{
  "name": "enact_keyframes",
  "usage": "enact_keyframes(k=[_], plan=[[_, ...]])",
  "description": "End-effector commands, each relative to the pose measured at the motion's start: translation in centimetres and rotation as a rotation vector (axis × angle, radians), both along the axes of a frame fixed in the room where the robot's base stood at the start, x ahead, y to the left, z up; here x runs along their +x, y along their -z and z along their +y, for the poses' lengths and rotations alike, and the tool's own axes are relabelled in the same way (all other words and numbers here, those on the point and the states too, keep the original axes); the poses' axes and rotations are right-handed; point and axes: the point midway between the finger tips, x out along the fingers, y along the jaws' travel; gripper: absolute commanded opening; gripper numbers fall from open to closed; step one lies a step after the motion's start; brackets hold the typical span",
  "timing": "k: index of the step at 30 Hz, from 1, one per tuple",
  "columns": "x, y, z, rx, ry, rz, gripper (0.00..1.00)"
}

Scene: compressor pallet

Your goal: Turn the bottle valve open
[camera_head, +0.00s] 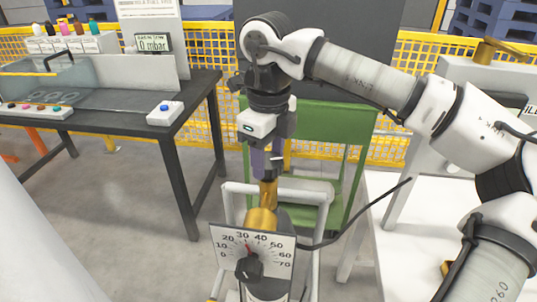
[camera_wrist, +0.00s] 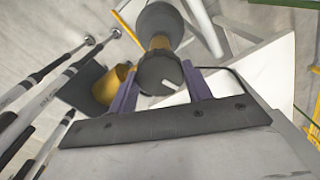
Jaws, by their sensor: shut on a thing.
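The bottle valve shows in the head view as a brass body (camera_head: 267,192) below my gripper (camera_head: 266,165). In the wrist view its dark round knob (camera_wrist: 160,75), with a white mark, sits between my gripper's two purple fingers (camera_wrist: 160,84). My gripper points down and is shut on the knob. A plate with a dial (camera_head: 252,248), marked 0 to 70, stands in front of the brass body. The fingertips are partly hidden in the head view.
A white frame (camera_head: 230,190) surrounds the valve, with a green cart (camera_head: 350,140) behind. A black-legged table (camera_head: 190,95) at left carries a clear-lidded box, buttons and a display (camera_head: 152,43) reading 0 mbar. A yellow mesh fence (camera_head: 205,45) runs behind. A dark hose curves right of the valve.

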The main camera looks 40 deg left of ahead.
Motion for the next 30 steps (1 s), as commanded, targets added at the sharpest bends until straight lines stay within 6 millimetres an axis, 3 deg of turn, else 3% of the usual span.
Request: enact_keyframes(k=[9,26,27,30], plan=[[0.02,-0.07,0.03,0.002,-0.130,0.000,0.26],[0.03,-0.09,0.03,0.002,-0.161,-0.001,0.26],[0.03,-0.09,0.03,0.002,-0.161,-0.001,0.52],[0.02,-0.07,0.02,0.001,-0.160,-0.001,0.65]])
